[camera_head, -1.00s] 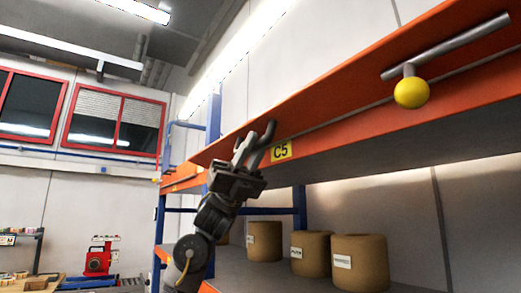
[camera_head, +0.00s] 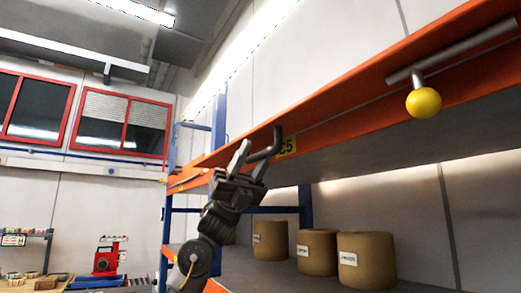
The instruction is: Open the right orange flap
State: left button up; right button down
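A long orange flap (camera_head: 352,88) runs along the upper front of the shelf, rising toward the right. A grey bar with a yellow ball (camera_head: 423,102) is on it at the right. A dark bent bar (camera_head: 277,139) stands at its left part and partly covers the yellow C5 label (camera_head: 288,147). My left gripper (camera_head: 249,161) is just below and left of this bent bar, fingers apart. The bar's lower end shows between the fingertips; I cannot tell whether they touch it. My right gripper is out of view.
Brown rolls (camera_head: 366,260) stand on the lower shelf behind the gripper. A blue upright (camera_head: 219,122) stands left of the flap. A red machine (camera_head: 108,258) and a cluttered bench are far off at the left.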

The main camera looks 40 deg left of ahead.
pick_arm(q)
jog(key=b+v, duration=0.2)
jog(key=v, duration=0.6)
